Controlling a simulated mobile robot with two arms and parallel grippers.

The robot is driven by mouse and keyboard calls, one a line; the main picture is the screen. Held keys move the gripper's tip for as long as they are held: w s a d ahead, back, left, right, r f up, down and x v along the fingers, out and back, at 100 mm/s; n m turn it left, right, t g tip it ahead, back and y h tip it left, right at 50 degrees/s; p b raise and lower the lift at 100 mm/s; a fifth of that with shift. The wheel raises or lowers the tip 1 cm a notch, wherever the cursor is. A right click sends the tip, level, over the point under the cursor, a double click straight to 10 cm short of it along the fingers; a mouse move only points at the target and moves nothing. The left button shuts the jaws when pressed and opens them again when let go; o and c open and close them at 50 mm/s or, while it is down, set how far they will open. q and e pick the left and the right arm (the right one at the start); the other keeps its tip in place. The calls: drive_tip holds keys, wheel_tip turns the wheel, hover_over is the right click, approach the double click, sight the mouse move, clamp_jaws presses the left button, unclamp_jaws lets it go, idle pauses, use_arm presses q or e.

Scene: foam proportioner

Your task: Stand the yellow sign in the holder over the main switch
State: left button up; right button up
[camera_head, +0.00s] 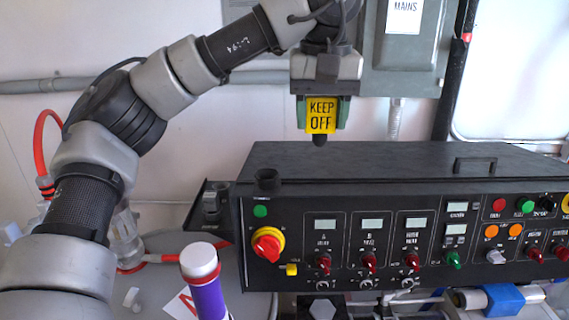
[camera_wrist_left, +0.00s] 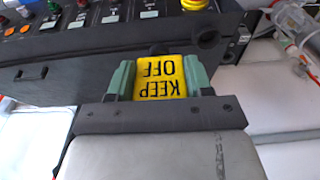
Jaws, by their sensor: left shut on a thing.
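My left gripper (camera_head: 321,117) is shut on the yellow sign (camera_head: 321,113), which reads KEEP OFF and has a dark peg (camera_head: 320,139) pointing down. The sign is upright, above and behind the top of the black control panel. The holder (camera_head: 267,178), a short black cup, stands on the panel's left top edge, left of and lower than the sign. The red and yellow main switch (camera_head: 268,244) is on the panel front below it. The left wrist view shows the sign (camera_wrist_left: 160,78) between the green fingers, with the holder (camera_wrist_left: 207,38) apart from it. My right gripper is not in view.
The black control panel (camera_head: 390,160) has a handle (camera_head: 475,163) on top and several knobs and displays in front. A grey box (camera_head: 405,45) labelled MAINS hangs on the wall behind. A purple tube with a white cap (camera_head: 200,262) stands at front left.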

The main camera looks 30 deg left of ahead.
use_arm(q)
drive_tip(key=a+f, duration=0.2)
drive_tip(key=a, duration=0.1)
drive_tip(key=a+f, duration=0.2)
drive_tip(key=a, duration=0.2)
drive_tip(key=a+f+p, duration=0.1)
drive_tip(key=a+f, duration=0.1)
drive_tip(key=a, duration=0.1)
drive_tip(key=shift+w+a+f, duration=0.2)
drive_tip(key=shift+w+a, duration=0.2)
drive_tip(key=f, duration=0.2)
drive_tip(key=shift+s+f+p, duration=0.3)
drive_tip(key=shift+s, duration=0.05)
drive_tip(key=shift+f, duration=0.4)
drive_tip(key=shift+d, duration=0.1)
drive_tip(key=o, duration=0.6)
drive_tip(key=shift+f, duration=0.1)
drive_tip(key=shift+c, duration=0.2)
drive_tip(key=o, duration=0.3)
drive_tip(key=shift+w, duration=0.15)
drive_tip(key=shift+o, duration=0.2)
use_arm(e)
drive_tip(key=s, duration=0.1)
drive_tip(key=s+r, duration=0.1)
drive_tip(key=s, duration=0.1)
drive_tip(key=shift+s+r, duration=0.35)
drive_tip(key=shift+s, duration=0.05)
